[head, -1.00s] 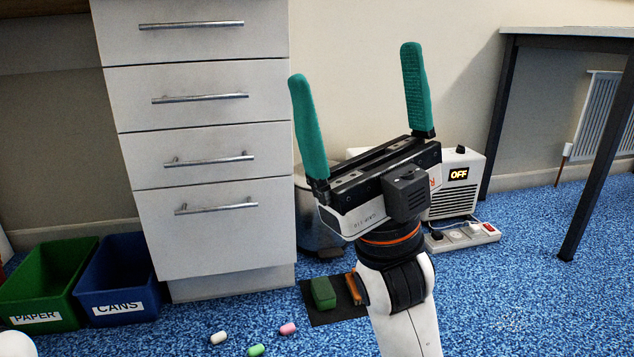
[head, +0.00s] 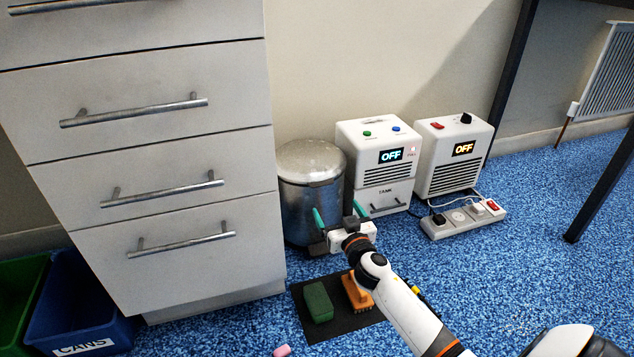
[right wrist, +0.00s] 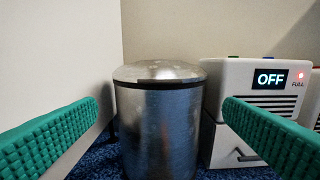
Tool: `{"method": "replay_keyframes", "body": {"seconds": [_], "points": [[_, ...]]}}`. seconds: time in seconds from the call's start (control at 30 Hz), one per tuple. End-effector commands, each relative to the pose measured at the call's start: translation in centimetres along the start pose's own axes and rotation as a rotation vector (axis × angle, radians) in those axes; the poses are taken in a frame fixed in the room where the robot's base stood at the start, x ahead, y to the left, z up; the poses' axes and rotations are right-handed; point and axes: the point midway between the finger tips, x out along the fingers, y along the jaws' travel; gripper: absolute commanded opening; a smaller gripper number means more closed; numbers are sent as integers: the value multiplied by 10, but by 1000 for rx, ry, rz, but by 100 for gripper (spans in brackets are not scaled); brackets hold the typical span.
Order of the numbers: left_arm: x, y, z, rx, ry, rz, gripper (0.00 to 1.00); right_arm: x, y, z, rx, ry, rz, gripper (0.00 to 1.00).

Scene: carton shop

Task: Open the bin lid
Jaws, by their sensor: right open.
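The metal bin (head: 297,207) stands on the blue carpet between the drawer cabinet and a white appliance. Its round, slightly domed lid (head: 310,161) is closed. In the right wrist view the bin (right wrist: 158,130) is upright straight ahead, with its lid (right wrist: 159,72) level on top. My right gripper (head: 338,216) is in front of the bin's lower right side, open, with green fingers pointing toward it. In the right wrist view the gripper (right wrist: 160,125) has its fingers wide apart with nothing between them. The bin's foot is partly hidden by the gripper. My left gripper is not in view.
A drawer cabinet (head: 150,150) stands close on the left. A white unit (head: 375,140) with an OFF display and a second box (head: 453,155) stand right of the bin, with a power strip (head: 463,219). A green block (head: 318,301) and an orange brush (head: 357,291) lie on a dark mat (head: 340,328).

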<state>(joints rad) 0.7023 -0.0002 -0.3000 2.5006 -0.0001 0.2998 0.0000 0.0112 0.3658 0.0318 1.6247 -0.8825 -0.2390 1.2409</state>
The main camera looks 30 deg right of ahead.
Motion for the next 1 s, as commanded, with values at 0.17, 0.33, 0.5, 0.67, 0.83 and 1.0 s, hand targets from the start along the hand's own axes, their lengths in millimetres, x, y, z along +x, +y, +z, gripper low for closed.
{"method": "replay_keyframes", "body": {"seconds": [0.17,0.33,0.5,0.67,0.83,1.0], "points": [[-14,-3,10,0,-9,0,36,35,0,-1,-3,-6,1,91],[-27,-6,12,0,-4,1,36,68,0,-1,-3,-6,-1,91],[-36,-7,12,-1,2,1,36,91,0,0,-1,-5,0,91],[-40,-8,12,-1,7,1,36,103,0,1,0,-4,0,91],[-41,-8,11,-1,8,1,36,107,0,2,0,-4,1,91],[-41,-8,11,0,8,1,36,107,0,2,0,-4,1,91]]}}
